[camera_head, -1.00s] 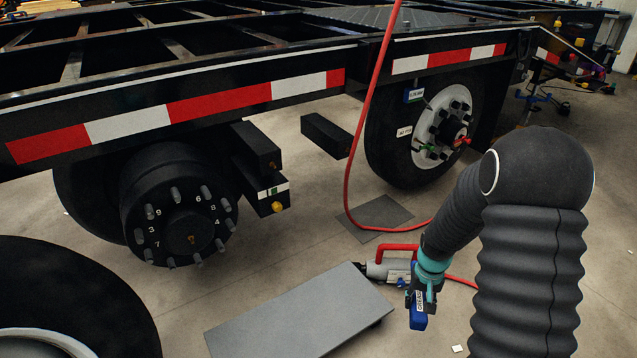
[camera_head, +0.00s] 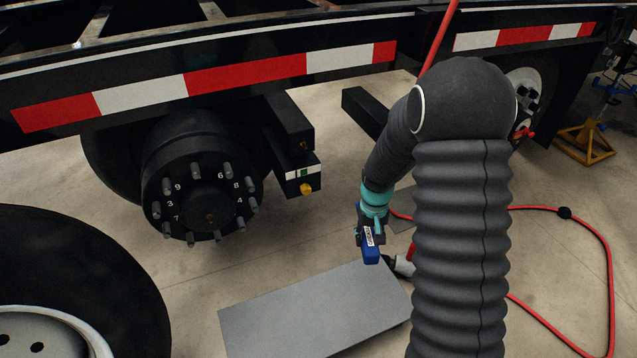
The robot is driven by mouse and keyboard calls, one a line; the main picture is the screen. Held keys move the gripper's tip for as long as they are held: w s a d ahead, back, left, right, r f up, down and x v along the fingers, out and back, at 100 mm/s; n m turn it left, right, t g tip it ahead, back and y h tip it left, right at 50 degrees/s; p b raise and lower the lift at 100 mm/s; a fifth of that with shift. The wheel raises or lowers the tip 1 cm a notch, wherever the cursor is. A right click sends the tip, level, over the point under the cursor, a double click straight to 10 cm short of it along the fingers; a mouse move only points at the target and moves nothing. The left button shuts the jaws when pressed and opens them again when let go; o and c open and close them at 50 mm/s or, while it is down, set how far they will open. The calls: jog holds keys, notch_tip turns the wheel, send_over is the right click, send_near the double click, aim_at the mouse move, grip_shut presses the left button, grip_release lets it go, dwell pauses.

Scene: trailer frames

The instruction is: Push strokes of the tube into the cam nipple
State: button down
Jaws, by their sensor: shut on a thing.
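My gripper (camera_head: 371,232), with a teal band at the wrist, is shut on a small blue tube (camera_head: 371,254) with a white label. It points down and holds the tube in the air, in front of the far edge of a grey plate in the picture. A black box under the trailer frame carries a yellow knob (camera_head: 306,189), left of and above the tube. The tube is apart from it. I cannot make out which part is the cam nipple. The tube's tip is too small to tell.
A black hub (camera_head: 208,205) with studs stands at left, with a tyre (camera_head: 90,270) in front of it. The grey plate (camera_head: 300,310) lies low ahead. A red hose (camera_head: 608,270) loops over the floor at right. The striped trailer beam (camera_head: 245,76) runs overhead.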

jog(key=a+r+n, duration=0.2)
jog(key=a+r, duration=0.2)
jog(key=r, duration=0.4)
jog(key=w+a+r+n+b, duration=0.1)
jog(key=a+r+n, duration=0.1)
jog(key=a+r, duration=0.3)
notch_tip(320, 180, up, 4)
jog(key=shift+w+a+r, duration=0.1)
jog(key=shift+w+a, duration=0.1)
jog(key=shift+a, duration=0.05)
jog(key=shift+w+a+p, duration=0.3)
jog(key=shift+w+p, duration=0.1)
jog(key=shift+w, duration=0.3)
jog(key=shift+w+a+p, duration=0.25)
jog(key=shift+w+p, duration=0.1)
jog(key=shift+w, duration=0.3)
jog(key=shift+w+a+p, duration=0.3)
jog(key=shift+w+p, duration=0.1)
jog(key=shift+w, duration=0.3)
